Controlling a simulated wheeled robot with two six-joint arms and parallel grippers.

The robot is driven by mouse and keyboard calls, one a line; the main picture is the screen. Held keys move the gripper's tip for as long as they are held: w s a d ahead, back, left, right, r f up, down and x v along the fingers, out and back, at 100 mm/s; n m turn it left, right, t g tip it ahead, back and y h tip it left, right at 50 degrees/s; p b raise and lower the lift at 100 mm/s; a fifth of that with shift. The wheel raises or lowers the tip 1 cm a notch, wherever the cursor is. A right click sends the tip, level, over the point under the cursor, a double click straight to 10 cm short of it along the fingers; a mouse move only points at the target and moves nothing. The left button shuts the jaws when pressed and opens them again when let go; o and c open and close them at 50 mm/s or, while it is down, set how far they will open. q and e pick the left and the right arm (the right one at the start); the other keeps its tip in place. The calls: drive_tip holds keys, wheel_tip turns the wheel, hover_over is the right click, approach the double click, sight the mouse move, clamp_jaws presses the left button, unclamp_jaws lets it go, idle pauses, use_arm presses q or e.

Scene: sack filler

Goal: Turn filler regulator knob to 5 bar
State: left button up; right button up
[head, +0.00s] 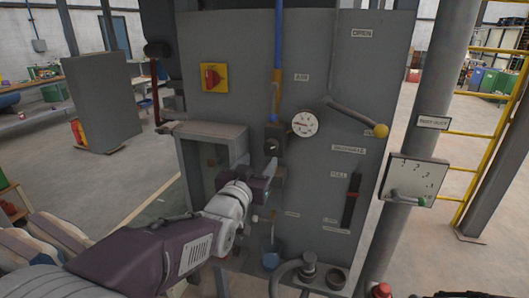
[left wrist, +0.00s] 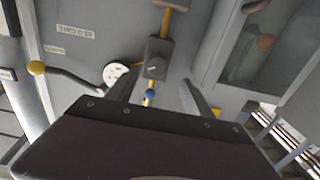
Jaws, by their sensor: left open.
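The filler panel (head: 340,60) stands upright ahead. The regulator (head: 272,132) is a small dark block on the air pipe, with a dark knob (head: 273,147) on its front. A round white gauge (head: 304,124) sits right beside it; its reading is too small to tell. In the left wrist view, turned upside down, the regulator (left wrist: 158,52) and the gauge (left wrist: 115,72) lie beyond the fingers. My left gripper (head: 272,172) is open and empty, just below the knob in the head view. Its fingers (left wrist: 157,94) are apart and appear clear of the knob. My right gripper is not in view.
A lever with a yellow ball (head: 380,130) sticks out right of the gauge. A red switch on a yellow plate (head: 214,77) is upper left. A grey open box (head: 205,130) juts out at left.

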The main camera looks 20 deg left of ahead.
sight(269, 149)
use_arm(q)
drive_tip(key=w, duration=0.2)
drive_tip(key=w+p, duration=0.1)
drive_tip(key=w, duration=0.1)
drive_tip(key=w+d, duration=0.1)
drive_tip(key=w, duration=0.2)
drive_tip(key=shift+w, duration=0.1)
drive_tip(key=shift+w+a, duration=0.15)
drive_tip(key=shift+w, duration=0.4)
clamp_jaws()
drive_tip(key=shift+f+m+b, duration=0.2)
drive_tip(key=shift+m+b, duration=1.05)
drive_tip(key=shift+m, duration=0.35)
drive_tip(key=m+b, duration=0.4)
drive_tip(key=m, duration=0.1)
drive_tip(key=m+b, duration=0.5)
drive_tip(key=m, duration=0.1)
drive_tip(key=shift+m, duration=0.3)
drive_tip(key=shift+r+m+b, duration=0.2)
drive_tip(key=shift+m+b, duration=1.05)
drive_tip(key=shift+m, duration=0.65)
